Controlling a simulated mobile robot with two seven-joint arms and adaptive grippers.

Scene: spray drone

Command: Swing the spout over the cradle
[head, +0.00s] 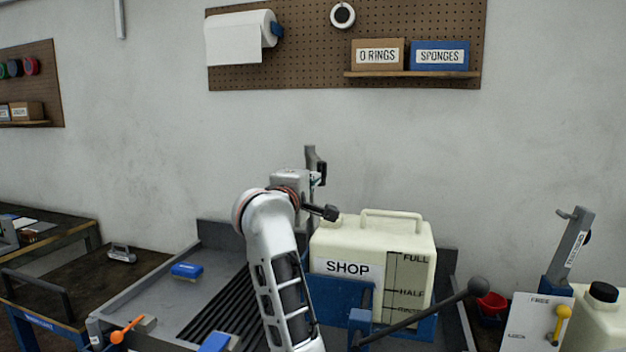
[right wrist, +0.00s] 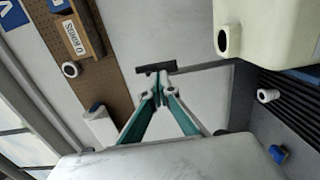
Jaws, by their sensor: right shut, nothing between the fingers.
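My right arm reaches up over the sink-like tray, with its gripper (head: 318,179) left of and above the SHOP tank (head: 405,240). In the right wrist view the gripper's teal-lined fingers (right wrist: 158,88) meet at the tips, shut and empty. A thin grey upright with a dark cross-piece (right wrist: 155,69) shows just beyond the fingertips; it may be the spout, but I cannot be sure. I cannot tell whether the fingers touch it. A dark-tipped stub (head: 329,213) lies beside the tank's top left. I cannot clearly identify the cradle. My left gripper is not in view.
The grey tray (head: 150,285) has a black ribbed floor, with a blue block (head: 187,270) on its left side. A ball-ended lever (head: 430,312) slants across the tank's front. A capped jug (head: 603,318) stands at right.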

